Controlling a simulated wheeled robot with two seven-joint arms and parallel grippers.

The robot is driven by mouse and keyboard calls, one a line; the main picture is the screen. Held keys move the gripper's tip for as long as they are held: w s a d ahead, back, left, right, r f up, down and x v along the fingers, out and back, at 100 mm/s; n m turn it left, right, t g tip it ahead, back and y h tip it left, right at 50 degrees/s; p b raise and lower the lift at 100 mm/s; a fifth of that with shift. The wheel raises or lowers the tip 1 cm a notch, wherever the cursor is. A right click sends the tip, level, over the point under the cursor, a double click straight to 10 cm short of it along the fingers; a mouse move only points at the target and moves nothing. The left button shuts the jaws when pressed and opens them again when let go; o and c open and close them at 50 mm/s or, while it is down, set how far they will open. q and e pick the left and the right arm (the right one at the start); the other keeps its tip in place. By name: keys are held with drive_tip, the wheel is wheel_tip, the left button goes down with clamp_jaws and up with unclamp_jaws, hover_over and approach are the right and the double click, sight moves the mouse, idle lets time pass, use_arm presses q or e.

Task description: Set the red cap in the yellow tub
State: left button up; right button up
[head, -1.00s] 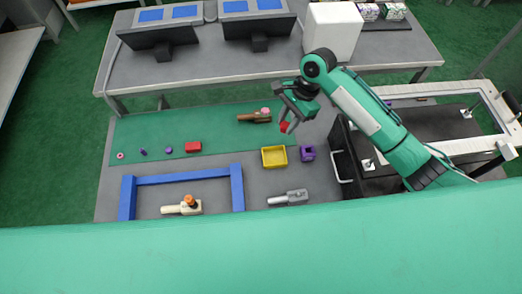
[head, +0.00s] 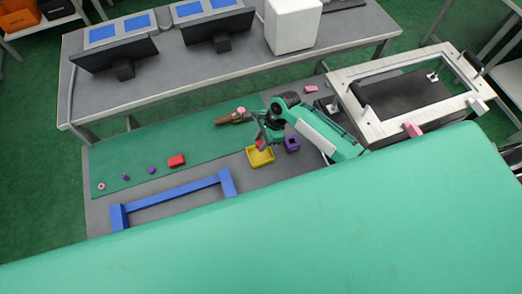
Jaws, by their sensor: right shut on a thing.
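The yellow tub (head: 262,160) sits on the grey table strip, right of the blue frame. My right gripper (head: 261,138) comes in from the right and is just above the tub's back edge. It is shut on the small red cap (head: 259,144), which shows between its fingers over the tub's back part. I cannot tell whether the cap touches the tub. The gripper partly hides the cap and the tub's back rim. My left gripper is not in view.
A purple open box (head: 292,144) stands right beside the tub. A brown-handled lever (head: 230,118) lies behind on the green mat. A red block (head: 176,161) and the blue frame (head: 176,193) are to the left. A wide green surface fills the foreground.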

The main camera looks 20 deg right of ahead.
sight(258, 157)
wheel_tip(258, 157, down, 9)
drive_tip(key=shift+r, duration=0.2)
idle(0.4)
drive_tip(key=o, duration=0.7)
drive_tip(key=shift+f, duration=0.15)
drive_tip(key=shift+c, duration=0.2)
drive_tip(key=shift+d+r+p, duration=0.1)
drive_tip(key=shift+r+p, duration=0.35)
drive_tip(key=shift+r, duration=0.2)
drive_tip(key=p+v, duration=1.1)
